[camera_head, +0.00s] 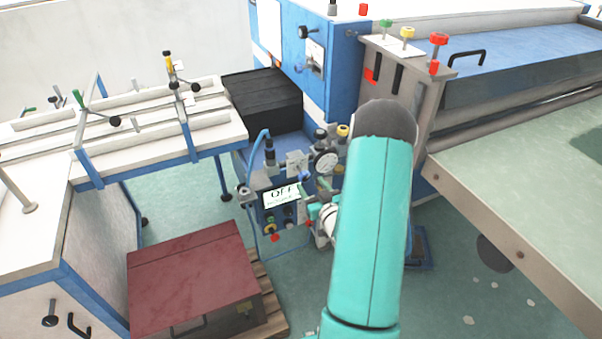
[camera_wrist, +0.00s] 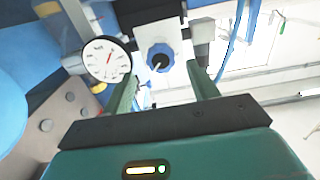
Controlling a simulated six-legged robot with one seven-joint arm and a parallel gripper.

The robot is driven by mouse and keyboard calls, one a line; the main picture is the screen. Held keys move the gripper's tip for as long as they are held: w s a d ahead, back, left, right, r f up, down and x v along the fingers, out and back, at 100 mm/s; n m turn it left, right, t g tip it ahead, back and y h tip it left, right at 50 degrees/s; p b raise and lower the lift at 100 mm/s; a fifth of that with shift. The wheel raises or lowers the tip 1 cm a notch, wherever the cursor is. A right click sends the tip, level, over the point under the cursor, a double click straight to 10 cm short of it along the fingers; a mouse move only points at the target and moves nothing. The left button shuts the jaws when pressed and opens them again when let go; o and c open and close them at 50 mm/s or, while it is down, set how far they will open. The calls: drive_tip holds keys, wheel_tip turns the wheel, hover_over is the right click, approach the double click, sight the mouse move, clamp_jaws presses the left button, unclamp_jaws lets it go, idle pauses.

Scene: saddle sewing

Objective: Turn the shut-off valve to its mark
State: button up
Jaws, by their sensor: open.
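In the wrist view a round blue knob (camera_wrist: 160,57) with a dark centre sits on a pale block, just beyond and between my fingertips. It may be the shut-off valve, but I cannot tell for sure, and no mark is legible. My gripper (camera_wrist: 162,75) is open, one finger on each side of the knob's line, with nothing held. A white round gauge (camera_wrist: 107,60) is left of the fingers; it also shows in the head view (camera_head: 325,160). In the head view my teal arm hides part of the valve assembly and most of my gripper.
A control box (camera_head: 282,197) with a display reading OFF hangs beside the assembly. A blue hose (camera_head: 254,150) loops on its left. A dark red chest (camera_head: 190,280) stands on a pallet at lower left. A green-topped table (camera_head: 520,190) is at right. A white bench (camera_head: 120,130) is at left.

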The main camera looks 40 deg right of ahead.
sight(306, 178)
drive_tip(key=x, duration=0.7)
drive_tip(key=shift+w, duration=0.4)
drive_tip(key=c, duration=1)
